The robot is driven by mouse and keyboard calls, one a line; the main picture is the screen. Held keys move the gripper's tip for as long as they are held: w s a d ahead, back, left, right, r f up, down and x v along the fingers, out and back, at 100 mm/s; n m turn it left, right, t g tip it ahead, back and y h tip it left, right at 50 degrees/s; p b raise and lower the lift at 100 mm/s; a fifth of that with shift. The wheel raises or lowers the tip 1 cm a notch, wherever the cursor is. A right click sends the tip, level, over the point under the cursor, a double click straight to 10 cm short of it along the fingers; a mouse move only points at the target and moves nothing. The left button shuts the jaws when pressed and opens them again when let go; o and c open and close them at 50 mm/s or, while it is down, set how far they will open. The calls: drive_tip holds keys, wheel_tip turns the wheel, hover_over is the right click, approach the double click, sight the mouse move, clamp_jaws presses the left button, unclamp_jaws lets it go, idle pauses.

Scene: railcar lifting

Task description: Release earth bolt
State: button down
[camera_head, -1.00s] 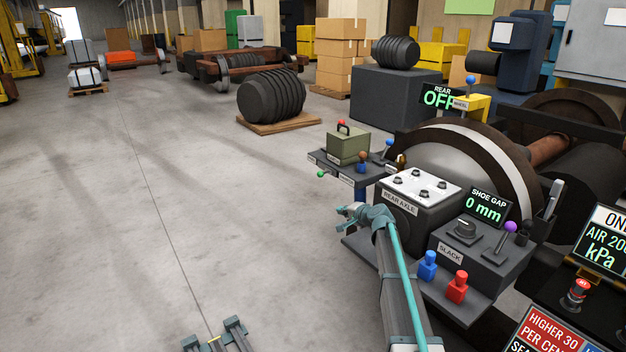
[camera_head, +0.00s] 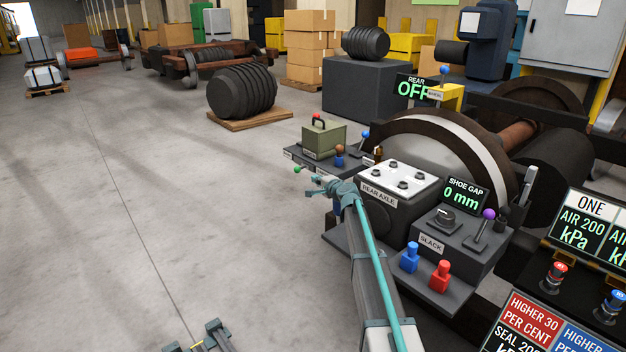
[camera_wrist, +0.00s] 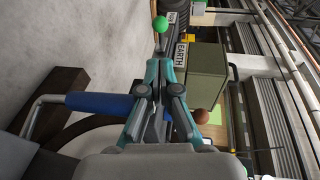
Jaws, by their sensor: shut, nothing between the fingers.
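A small green ball knob (camera_head: 297,170) sticks out from the front left of the dark shelf. In the wrist view the green knob (camera_wrist: 160,24) is on a thin stem beside a white label reading EARTH (camera_wrist: 181,53). I take it for the earth bolt. My gripper (camera_head: 317,187) is just right of and below the knob in the head view. In the wrist view my gripper (camera_wrist: 162,64) is shut and empty, its fingertips pointing toward the knob's stem with a small gap apparent. Whether they touch cannot be told.
An olive box (camera_head: 323,137) with a black handle stands on the shelf; it fills the right of the fingers in the wrist view (camera_wrist: 207,75). A brown ball knob (camera_head: 340,149) and a blue handle (camera_wrist: 98,103) are close by. The REAR AXLE box (camera_head: 383,212) is right.

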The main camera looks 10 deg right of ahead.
sight(295, 168)
drive_tip(key=b+x, duration=0.1)
drive_tip(key=x, duration=1.2)
drive_tip(key=shift+f, duration=0.1)
drive_tip(key=w+a, duration=0.2)
drive_tip(key=w, duration=0.3)
drive_tip(key=shift+a+b, duration=0.35)
drive_tip(key=shift+a, duration=0.05)
drive_tip(key=shift+s, duration=0.15)
drive_tip(key=shift+s+d, duration=0.1)
drive_tip(key=shift+s, duration=0.15)
drive_tip(key=p+v, duration=0.1)
drive_tip(key=v, duration=1.2)
drive_tip(key=shift+s+r, duration=0.2)
